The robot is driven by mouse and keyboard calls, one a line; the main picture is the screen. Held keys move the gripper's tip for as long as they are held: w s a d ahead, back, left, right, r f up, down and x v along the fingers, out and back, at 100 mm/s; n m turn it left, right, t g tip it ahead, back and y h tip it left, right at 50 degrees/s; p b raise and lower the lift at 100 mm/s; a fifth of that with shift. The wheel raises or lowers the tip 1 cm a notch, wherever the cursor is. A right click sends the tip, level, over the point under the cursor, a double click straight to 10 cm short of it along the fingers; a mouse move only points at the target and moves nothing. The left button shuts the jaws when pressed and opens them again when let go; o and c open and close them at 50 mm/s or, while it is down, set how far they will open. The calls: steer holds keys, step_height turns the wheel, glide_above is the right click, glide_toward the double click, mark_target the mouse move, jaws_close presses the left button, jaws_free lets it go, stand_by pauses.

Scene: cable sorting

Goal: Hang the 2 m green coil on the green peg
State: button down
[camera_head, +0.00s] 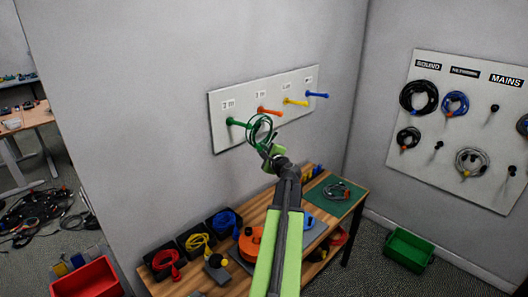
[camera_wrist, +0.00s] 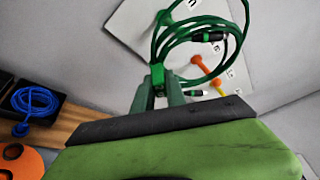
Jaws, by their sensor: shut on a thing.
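The green coil (camera_head: 261,129) is held up in front of the white peg board (camera_head: 223,104). My gripper (camera_head: 270,152) is shut on the lower part of the coil. The wrist view shows the green coil (camera_wrist: 207,28) rising above my gripper (camera_wrist: 160,82), with dark connector ends hanging at its right. The green peg (camera_head: 235,122) is leftmost on the board, under a "2 m" label. It shows at the top of the wrist view (camera_wrist: 165,16). The peg's tip meets the coil's left edge in the head view; I cannot tell whether it is inside the loop.
Orange (camera_head: 268,110), yellow (camera_head: 295,102) and blue (camera_head: 318,95) pegs stick out to the right. Below is a wooden bench (camera_head: 262,200) with bins of coiled cables and an orange reel (camera_head: 250,243). A second board (camera_head: 450,115) with cables hangs on the right wall.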

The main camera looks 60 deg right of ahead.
steer(key=w+d+f+b, duration=0.2)
steer(key=w, duration=0.6)
steer(key=w+d+f+b, duration=0.2)
steer(key=w+d, duration=0.1)
steer(key=w, duration=0.6)
steer(key=shift+d+f, duration=0.25)
steer(key=shift+d, duration=0.05)
stand_by(0.6)
stand_by(0.4)
steer(key=c, duration=1.3)
jaws_free()
steer(key=shift+p+v, duration=0.95)
steer(key=shift+v, duration=7.85)
